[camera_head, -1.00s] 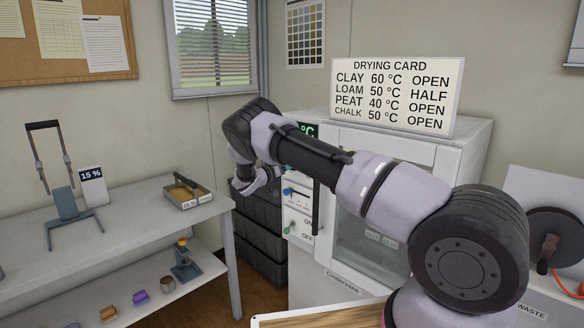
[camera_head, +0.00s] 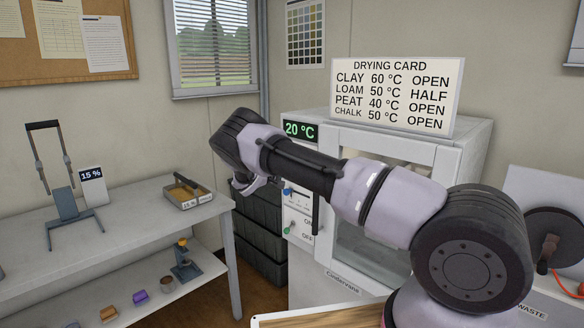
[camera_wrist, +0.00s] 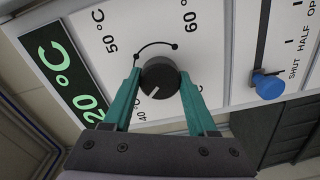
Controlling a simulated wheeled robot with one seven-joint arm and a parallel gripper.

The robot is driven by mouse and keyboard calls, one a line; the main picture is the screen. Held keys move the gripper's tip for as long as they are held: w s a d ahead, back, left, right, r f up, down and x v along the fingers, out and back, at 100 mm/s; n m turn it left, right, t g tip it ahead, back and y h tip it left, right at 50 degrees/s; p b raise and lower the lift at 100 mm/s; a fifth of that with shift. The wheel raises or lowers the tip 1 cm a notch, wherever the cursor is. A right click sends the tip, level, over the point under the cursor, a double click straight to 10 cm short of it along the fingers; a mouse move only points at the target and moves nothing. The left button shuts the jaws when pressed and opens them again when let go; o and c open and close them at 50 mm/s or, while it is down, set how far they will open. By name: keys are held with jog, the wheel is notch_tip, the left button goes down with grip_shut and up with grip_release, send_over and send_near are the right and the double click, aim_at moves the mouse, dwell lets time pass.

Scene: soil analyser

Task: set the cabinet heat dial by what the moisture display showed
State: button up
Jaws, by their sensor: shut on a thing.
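My gripper (camera_wrist: 160,84) has its two green fingers closed on either side of the black heat dial (camera_wrist: 163,72) in the wrist view. A white mark on the dial points to the lower left, near the 40 °C label. The 50 °C and 60 °C labels stand above it. The cabinet display (camera_head: 299,131) reads 20 °C in green; it also shows in the wrist view (camera_wrist: 62,75). The moisture display (camera_head: 92,178) on the left table reads 15 %. The drying card (camera_head: 396,95) lists clay 60 open, loam 50 half, peat 40 open, chalk 50 open. My arm hides the dial in the head view.
A blue vent slider (camera_wrist: 268,86) sits beside the dial, at the SHUT end. An ON/OFF switch (camera_head: 292,226) is lower on the cabinet (camera_head: 462,150). Dark crates (camera_head: 262,235) stand between the cabinet and the left table (camera_head: 130,215).

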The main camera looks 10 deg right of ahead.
jog(key=shift+a+n, duration=0.1)
jog(key=shift+n, duration=0.3)
jog(key=o, duration=1.4)
jog(key=shift+c, duration=0.2)
jog(key=v, duration=1)
jog(key=shift+s+a, duration=0.25)
jog(key=shift+a, duration=0.05)
